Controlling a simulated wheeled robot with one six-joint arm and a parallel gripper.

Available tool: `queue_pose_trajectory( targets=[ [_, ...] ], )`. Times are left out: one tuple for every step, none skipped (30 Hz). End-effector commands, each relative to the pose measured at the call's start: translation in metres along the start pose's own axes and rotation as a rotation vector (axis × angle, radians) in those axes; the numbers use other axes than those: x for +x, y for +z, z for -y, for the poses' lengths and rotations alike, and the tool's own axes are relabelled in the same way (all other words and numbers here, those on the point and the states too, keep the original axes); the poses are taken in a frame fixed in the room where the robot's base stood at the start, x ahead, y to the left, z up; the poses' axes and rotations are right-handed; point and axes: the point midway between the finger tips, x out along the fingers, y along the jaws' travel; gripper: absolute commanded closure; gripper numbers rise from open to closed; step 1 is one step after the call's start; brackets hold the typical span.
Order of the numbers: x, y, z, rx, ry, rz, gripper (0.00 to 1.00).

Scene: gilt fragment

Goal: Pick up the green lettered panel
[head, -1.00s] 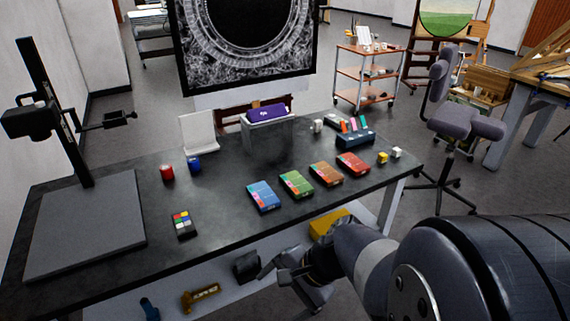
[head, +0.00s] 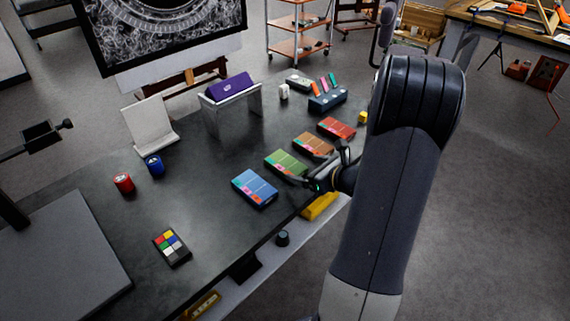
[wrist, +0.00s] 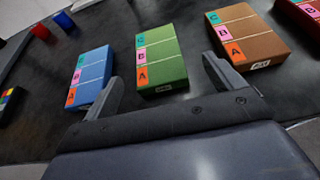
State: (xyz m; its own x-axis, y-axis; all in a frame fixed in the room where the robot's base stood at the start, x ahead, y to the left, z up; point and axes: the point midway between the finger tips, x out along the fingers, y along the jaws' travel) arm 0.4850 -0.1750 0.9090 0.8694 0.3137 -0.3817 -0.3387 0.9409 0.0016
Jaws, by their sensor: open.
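The green lettered panel (head: 287,163) lies flat on the dark table, between a blue panel (head: 254,187) and a brown panel (head: 314,145). In the wrist view the green panel (wrist: 160,59) shows teal, pink and orange tabs marked C, B and A along its left side. My gripper (head: 318,168) is at the table's front edge, close to the near side of the green panel. In the wrist view the open fingers of my gripper (wrist: 160,84) stand apart, left and right of the green panel's near end, with nothing held.
A red panel (head: 337,128) lies beyond the brown one. A red can (head: 123,183), a blue can (head: 154,165) and a colour checker (head: 172,246) stand or lie to the left. A purple item (head: 230,87) rests on a clear stand behind. The table between is bare.

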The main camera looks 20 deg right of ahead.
Motion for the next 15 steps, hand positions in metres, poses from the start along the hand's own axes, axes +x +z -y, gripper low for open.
queue_pose_trajectory(
  targets=[
    [0.007,0.0,-0.001,0.0,0.004,-0.001,0.11],
    [0.01,0.0,-0.001,0.0,0.003,-0.001,0.11],
    [0.013,0.0,-0.001,0.0,0.003,-0.001,0.11],
    [0.015,0.0,-0.001,0.0,0.003,-0.001,0.11],
    [0.016,0.0,-0.001,-0.001,0.003,-0.001,0.11],
    [0.018,0.001,-0.001,-0.001,0.003,-0.001,0.11],
    [0.021,0.001,-0.002,-0.001,0.003,-0.001,0.11],
    [0.024,0.001,-0.002,-0.001,0.004,-0.001,0.11],
    [0.029,0.001,-0.003,-0.002,0.005,-0.002,0.11],
    [0.033,0.002,-0.004,-0.002,0.005,-0.003,0.11],
    [0.038,0.002,-0.004,-0.001,0.006,-0.002,0.11],
    [0.044,0.002,-0.005,-0.001,0.006,-0.003,0.11],
    [0.049,0.003,-0.005,-0.001,0.005,-0.002,0.11],
    [0.053,0.002,-0.005,-0.002,0.006,-0.002,0.11],
    [0.058,0.002,-0.004,-0.002,0.005,-0.002,0.11]
  ],
)
